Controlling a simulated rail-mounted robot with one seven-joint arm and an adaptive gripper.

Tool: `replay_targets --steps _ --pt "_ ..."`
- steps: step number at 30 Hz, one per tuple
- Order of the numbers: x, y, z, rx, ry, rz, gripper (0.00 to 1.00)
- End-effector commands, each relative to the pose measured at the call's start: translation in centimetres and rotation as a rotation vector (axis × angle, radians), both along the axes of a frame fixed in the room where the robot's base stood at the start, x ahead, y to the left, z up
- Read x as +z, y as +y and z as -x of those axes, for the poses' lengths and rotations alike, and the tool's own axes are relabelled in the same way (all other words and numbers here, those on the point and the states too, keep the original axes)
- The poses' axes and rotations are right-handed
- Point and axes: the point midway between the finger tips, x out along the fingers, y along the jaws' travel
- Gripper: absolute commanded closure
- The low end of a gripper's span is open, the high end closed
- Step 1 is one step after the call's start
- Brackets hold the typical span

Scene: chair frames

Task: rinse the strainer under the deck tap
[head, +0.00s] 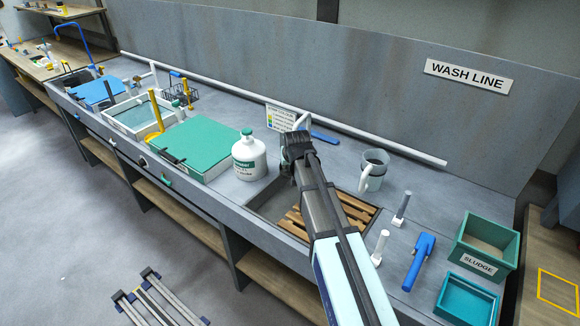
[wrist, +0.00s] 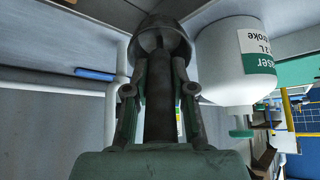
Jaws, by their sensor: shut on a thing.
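My gripper (head: 297,150) is above the back edge of the sunken basin (head: 262,208) with wooden slats. In the wrist view my gripper (wrist: 160,92) is shut on a dark grey handle-like shaft. The shaft ends in a rounded, cup-like head (wrist: 160,35), which I take to be the strainer; no mesh can be made out. In the head view my gripper hides it. A white angled post (head: 302,121) just behind my gripper looks like the deck tap, but it is partly hidden. I see no running water.
A white bottle with a green cap (head: 249,158) stands close left of my gripper. A grey jug (head: 374,169) stands to the right. A blue-handled tool (head: 418,262) and a green SLUDGE bin (head: 484,247) are farther right. A colour chart (head: 281,117) stands behind.

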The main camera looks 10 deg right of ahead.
Motion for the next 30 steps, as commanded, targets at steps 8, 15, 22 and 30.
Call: replay_targets --steps 8,15,22,30 --pt "0.0 0.0 -0.1 0.0 -0.001 0.0 1.0" --pt "0.0 0.0 0.0 0.0 -0.001 0.0 1.0" --pt "0.0 -0.6 -0.1 -0.001 -0.001 -0.001 1.0" --pt "0.0 -1.2 -0.1 -0.001 -0.001 -0.001 1.0"
